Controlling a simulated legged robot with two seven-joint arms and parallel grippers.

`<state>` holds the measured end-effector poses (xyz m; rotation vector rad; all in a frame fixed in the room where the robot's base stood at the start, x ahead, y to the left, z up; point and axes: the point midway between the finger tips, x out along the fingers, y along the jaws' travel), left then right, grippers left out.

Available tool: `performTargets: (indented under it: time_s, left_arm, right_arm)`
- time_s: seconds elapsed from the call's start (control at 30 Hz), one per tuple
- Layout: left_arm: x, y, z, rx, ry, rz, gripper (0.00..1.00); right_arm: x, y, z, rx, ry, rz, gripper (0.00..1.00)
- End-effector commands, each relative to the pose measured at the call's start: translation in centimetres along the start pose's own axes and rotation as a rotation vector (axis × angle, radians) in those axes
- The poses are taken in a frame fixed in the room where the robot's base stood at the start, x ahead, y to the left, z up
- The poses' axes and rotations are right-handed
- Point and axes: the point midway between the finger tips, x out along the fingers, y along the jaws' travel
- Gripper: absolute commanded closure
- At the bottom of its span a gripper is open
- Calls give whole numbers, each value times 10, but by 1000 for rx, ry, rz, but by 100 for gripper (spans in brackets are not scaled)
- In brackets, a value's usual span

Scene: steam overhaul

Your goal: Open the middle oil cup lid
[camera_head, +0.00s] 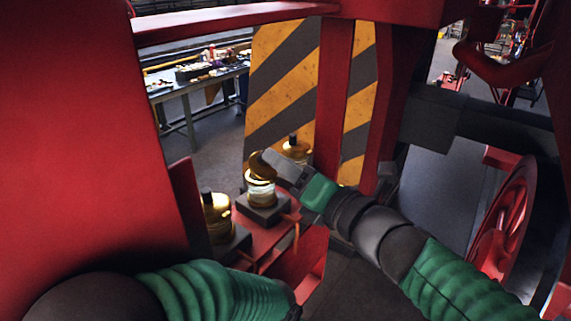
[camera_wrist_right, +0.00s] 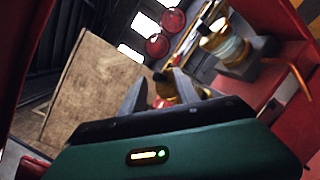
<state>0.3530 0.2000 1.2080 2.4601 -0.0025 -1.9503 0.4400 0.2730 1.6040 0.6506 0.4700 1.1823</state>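Three brass oil cups stand in a row on a red ledge in the head view: the near cup (camera_head: 217,218), the middle cup (camera_head: 260,188) and the far cup (camera_head: 296,149). The near and far cups have dark knobs on top. The middle cup's lid (camera_head: 259,162) looks tilted up beside my right gripper (camera_head: 276,164); whether they touch I cannot tell. In the right wrist view the two fingers of my right gripper (camera_wrist_right: 160,92) stand apart, with a brass cup (camera_wrist_right: 187,92) beyond them and a glass-bodied cup (camera_wrist_right: 230,48) at upper right.
Red frame walls (camera_head: 75,130) rise on the left, and a red post (camera_head: 333,95) stands behind the cups beside a striped yellow-black panel (camera_head: 282,75). A red wheel (camera_head: 505,220) is at right. A copper pipe (camera_wrist_right: 299,78) runs near the cups in the wrist view.

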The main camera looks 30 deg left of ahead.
Motion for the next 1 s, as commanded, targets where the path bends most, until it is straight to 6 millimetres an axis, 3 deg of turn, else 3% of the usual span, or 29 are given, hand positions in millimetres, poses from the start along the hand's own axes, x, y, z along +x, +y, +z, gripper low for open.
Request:
performTargets:
  time_s: [0.17, 0.5, 0.7, 1.0]
  left_arm:
    - [7, 0, 2, 0, 0, 0, 64]
    - [42, 0, 10, 0, 0, 0, 64]
    - [55, 0, 13, 0, 0, 0, 64]
    - [57, 0, 13, 0, 0, 0, 64]
  right_arm:
    - [-16, -2, 0, -7, -3, -3, 62]
    - [-108, -5, -5, -7, -2, -6, 62]
    - [-151, -4, -3, -3, -1, -3, 62]
    - [-165, -2, -1, 2, 2, -2, 62]
